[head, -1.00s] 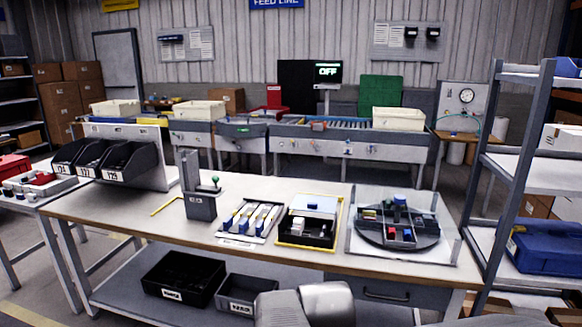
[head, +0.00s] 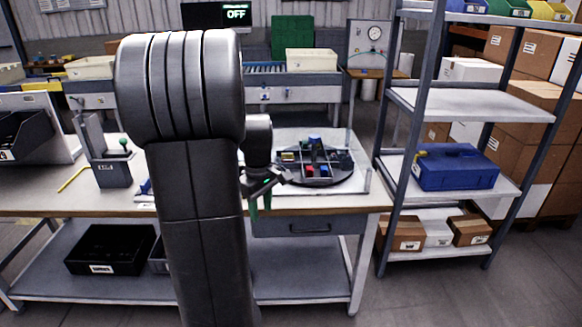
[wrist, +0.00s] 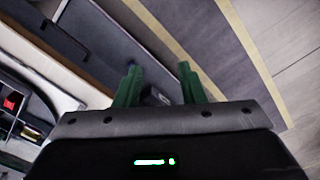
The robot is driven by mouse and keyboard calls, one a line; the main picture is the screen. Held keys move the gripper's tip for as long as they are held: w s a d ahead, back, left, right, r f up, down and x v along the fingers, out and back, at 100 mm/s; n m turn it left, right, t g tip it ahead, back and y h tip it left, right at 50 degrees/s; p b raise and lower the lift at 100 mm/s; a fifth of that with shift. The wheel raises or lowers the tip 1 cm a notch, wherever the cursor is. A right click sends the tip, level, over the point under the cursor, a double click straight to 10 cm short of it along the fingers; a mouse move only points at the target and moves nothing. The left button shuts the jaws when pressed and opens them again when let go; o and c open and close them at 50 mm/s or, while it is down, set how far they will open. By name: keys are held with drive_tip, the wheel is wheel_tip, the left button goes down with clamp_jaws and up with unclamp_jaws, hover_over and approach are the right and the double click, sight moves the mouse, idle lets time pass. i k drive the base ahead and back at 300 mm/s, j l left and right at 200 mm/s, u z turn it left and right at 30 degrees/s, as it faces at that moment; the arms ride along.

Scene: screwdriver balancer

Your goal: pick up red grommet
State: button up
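A small red block (head: 310,171), which may be the red grommet, sits in a compartment of the round dark turntable tray (head: 345,180) on the workbench. A red piece (wrist: 10,103) also shows in a tray compartment at the left edge of the wrist view. My gripper (head: 260,210) has green fingers and hangs in front of the bench's front edge, left of and nearer than the turntable. In the wrist view my gripper (wrist: 158,82) is open, with nothing between its fingers. My arm hides the middle of the bench.
A grey drawer (head: 290,227) is under the bench top near my gripper. A grey shelf rack (head: 400,140) with a blue case (head: 455,167) stands to the right. A grey holder (head: 112,172) stands on the bench at left. The floor before the rack is clear.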

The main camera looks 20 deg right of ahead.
sight(309, 170)
drive_tip(key=i+l+u, duration=0.1)
drive_tip(key=l+u, duration=0.65)
drive_tip(key=u, duration=0.15)
drive_tip(key=l+u, duration=0.15)
drive_tip(key=l, duration=1.15)
drive_tip(key=l+u, duration=0.15)
drive_tip(key=l, duration=1.15)
